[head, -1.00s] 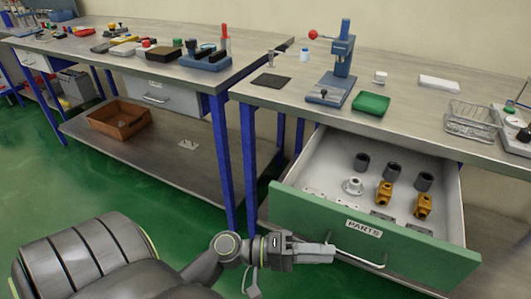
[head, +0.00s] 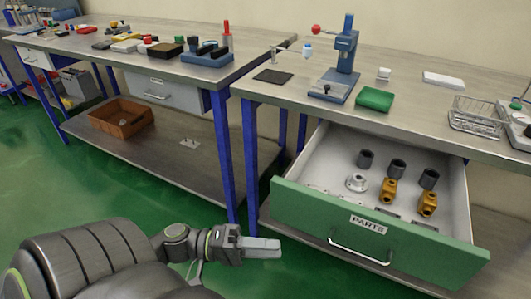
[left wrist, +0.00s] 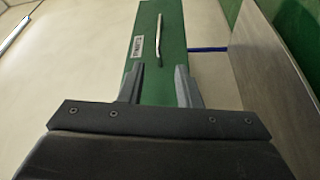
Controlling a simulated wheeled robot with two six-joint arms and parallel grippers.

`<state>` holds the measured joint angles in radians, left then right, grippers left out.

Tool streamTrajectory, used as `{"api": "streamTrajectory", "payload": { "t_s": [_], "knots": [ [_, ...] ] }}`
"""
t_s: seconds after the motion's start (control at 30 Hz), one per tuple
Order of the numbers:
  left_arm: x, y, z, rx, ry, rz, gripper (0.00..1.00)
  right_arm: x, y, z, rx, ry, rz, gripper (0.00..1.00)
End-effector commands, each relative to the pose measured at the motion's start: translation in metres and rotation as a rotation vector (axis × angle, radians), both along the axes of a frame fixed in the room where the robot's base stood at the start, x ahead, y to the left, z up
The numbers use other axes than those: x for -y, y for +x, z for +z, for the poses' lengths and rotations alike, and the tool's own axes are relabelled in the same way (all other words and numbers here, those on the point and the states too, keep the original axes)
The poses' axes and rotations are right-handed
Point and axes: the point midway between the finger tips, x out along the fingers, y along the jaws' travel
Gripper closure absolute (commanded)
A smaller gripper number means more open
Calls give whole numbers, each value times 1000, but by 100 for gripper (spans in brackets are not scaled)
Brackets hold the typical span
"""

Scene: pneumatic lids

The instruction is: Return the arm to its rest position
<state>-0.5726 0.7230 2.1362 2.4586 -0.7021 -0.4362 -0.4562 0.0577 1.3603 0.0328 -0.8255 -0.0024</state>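My left gripper (head: 268,247) is in front of the green drawer front, to the left of the drawer handle (head: 358,249) and clear of it. In the left wrist view its two fingers (left wrist: 160,72) are apart with nothing between them, and the handle (left wrist: 159,35) shows beyond the tips. The drawer (head: 415,243), labelled PARTS, stands pulled open. My right gripper is in neither view.
The drawer holds dark cylinders (head: 398,168), brass-coloured fittings (head: 389,190) and a pale flanged part (head: 357,182). Green floor (head: 110,190) is free at left.

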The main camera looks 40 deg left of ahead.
Motion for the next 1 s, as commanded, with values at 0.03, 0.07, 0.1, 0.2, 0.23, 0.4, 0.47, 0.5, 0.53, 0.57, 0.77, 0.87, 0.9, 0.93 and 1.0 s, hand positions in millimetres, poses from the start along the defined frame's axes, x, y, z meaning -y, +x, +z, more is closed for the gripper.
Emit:
{"api": "streamTrajectory", "payload": {
  "t_s": [0.03,0.07,0.1,0.2,0.23,0.4,0.47,0.5,0.53,0.57,0.77,0.87,0.9,0.93,1.0],
  "knots": [
    [-1,-1,0,-1,1,0,69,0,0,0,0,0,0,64],
    [-1,-1,0,0,0,0,69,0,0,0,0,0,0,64],
    [-1,-1,0,0,0,0,69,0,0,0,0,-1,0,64],
    [-1,-1,0,1,-1,1,69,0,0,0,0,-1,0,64],
    [-1,-1,0,1,-1,1,69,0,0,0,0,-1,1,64],
    [-1,-1,0,1,-1,0,69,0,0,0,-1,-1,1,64],
    [-1,-1,0,1,-1,0,69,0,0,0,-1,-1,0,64],
    [-1,-1,0,1,-1,0,69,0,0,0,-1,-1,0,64],
    [-1,-1,0,1,-1,0,69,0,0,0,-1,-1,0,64],
    [-1,-1,0,1,-1,0,69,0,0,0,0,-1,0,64],
    [-3,1,-12,-5,36,10,69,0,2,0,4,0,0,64],
    [-5,3,-38,-17,116,27,69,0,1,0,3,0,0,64],
    [-7,3,-53,-27,160,35,69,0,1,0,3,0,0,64],
    [-8,4,-64,-36,194,41,69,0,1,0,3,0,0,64],
    [-11,4,-94,-61,282,54,69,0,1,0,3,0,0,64]
  ]
}}
